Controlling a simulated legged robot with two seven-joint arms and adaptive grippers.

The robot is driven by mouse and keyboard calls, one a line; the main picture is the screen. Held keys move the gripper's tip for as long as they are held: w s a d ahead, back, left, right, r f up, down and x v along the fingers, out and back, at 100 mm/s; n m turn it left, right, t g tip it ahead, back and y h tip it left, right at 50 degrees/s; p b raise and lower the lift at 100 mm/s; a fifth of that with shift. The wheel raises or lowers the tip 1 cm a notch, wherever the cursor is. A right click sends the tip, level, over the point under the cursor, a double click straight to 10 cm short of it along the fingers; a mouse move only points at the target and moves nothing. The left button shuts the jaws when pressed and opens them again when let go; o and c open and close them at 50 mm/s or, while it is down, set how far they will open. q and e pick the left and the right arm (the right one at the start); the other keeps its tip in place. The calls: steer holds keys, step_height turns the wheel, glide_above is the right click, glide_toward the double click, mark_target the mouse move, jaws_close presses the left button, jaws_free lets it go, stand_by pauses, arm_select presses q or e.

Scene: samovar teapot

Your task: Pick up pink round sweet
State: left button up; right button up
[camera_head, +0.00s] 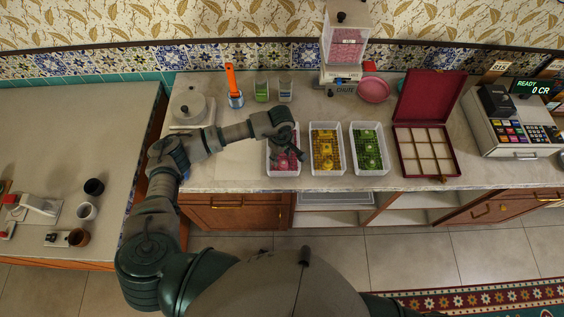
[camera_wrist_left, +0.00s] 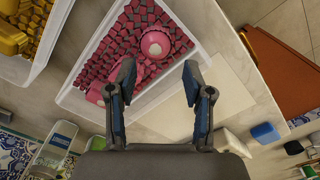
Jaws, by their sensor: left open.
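A pink round sweet (camera_wrist_left: 156,44) lies on dark pink cubes in a white tray (camera_wrist_left: 190,20), just beyond my fingertips in the left wrist view. A second pink piece (camera_wrist_left: 95,93) is at the tray's near edge, partly hidden by a finger. In the head view, the pink tray (camera_head: 271,168) is the leftmost of three trays, partly covered by my left gripper (camera_head: 292,152). My left gripper also shows in the left wrist view (camera_wrist_left: 159,74), open, with nothing between its fingers. My right gripper is not in view.
A tray of yellow sweets (camera_head: 326,150) and a tray of green sweets (camera_head: 368,150) stand to the right. Further right are an open red box (camera_head: 425,150) with empty compartments and a cash register (camera_head: 515,130). A pink-filled dispenser (camera_head: 346,45) stands behind.

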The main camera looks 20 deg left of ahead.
mark_target(282, 162)
arm_select(q)
steer(key=shift+f, duration=0.3)
steer(key=shift+d+f, duration=0.1)
steer(key=shift+f, duration=0.3)
steer(key=f, duration=0.1)
steer(key=d+f+p, duration=0.1)
steer(key=f, duration=0.1)
steer(key=shift+d+f, duration=0.1)
steer(key=shift+f, duration=0.15)
steer(key=shift+w+f, duration=0.1)
steer(key=shift+f, duration=0.2)
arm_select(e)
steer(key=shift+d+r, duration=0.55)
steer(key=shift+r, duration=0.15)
arm_select(q)
steer(key=shift+a, duration=0.35)
steer(key=c, duration=0.6)
steer(key=shift+a, duration=0.2)
steer(key=shift+c, duration=0.4)
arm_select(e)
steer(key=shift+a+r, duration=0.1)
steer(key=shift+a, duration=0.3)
